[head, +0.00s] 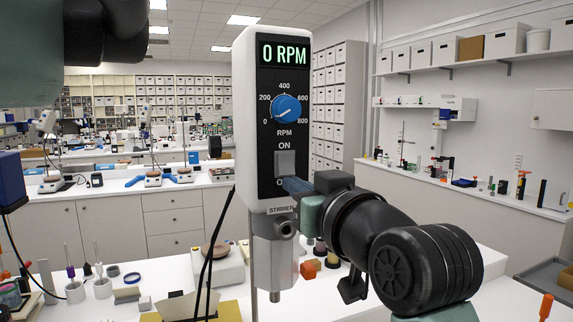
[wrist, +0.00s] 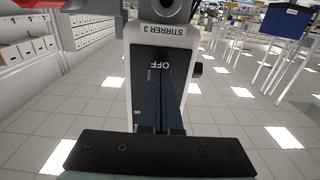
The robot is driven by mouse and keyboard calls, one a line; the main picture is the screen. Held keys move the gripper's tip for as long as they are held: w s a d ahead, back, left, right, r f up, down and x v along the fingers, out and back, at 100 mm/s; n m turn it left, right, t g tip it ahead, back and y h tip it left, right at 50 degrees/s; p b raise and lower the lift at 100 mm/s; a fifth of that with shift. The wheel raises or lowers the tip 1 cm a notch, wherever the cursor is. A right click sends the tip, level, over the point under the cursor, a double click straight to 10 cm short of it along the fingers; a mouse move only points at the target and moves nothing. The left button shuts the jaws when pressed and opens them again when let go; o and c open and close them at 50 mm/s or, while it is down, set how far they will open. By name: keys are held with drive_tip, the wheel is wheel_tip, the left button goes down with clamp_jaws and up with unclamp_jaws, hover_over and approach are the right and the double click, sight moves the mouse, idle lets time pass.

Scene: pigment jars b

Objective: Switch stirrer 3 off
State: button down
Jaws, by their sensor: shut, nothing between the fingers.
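Stirrer 3 (head: 243,130) is a white upright unit with a black front panel, and its display (head: 284,53) reads 0 RPM. Its blue speed knob (head: 286,108) sits above a grey rocker switch (head: 285,163) with ON printed above it. The OFF label below is mostly hidden by my fingertips in the head view. My gripper (head: 293,185) is shut and empty, its blue fingertips at the lower end of the switch; I cannot tell if they touch it. In the wrist view the STIRRER 3 and OFF labels appear upside down, and my fingers (wrist: 161,95) cover most of the switch.
A white bench (head: 125,302) with small jars and tools lies below. A device with a round brown top (head: 215,252) stands left of the stirrer. Black cables (head: 208,262) hang at its left. More benches and shelves stand farther back.

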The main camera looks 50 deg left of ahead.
drive_tip(key=shift+a, duration=0.1)
drive_tip(key=shift+w+a, duration=0.2)
drive_tip(key=shift+a, duration=0.15)
drive_tip(key=shift+w+a, duration=0.1)
drive_tip(key=shift+a, duration=0.05)
drive_tip(key=b+v, duration=0.5)
drive_tip(key=v, duration=1.2)
drive_tip(key=shift+b, duration=0.4)
drive_tip(key=shift+a, duration=0.1)
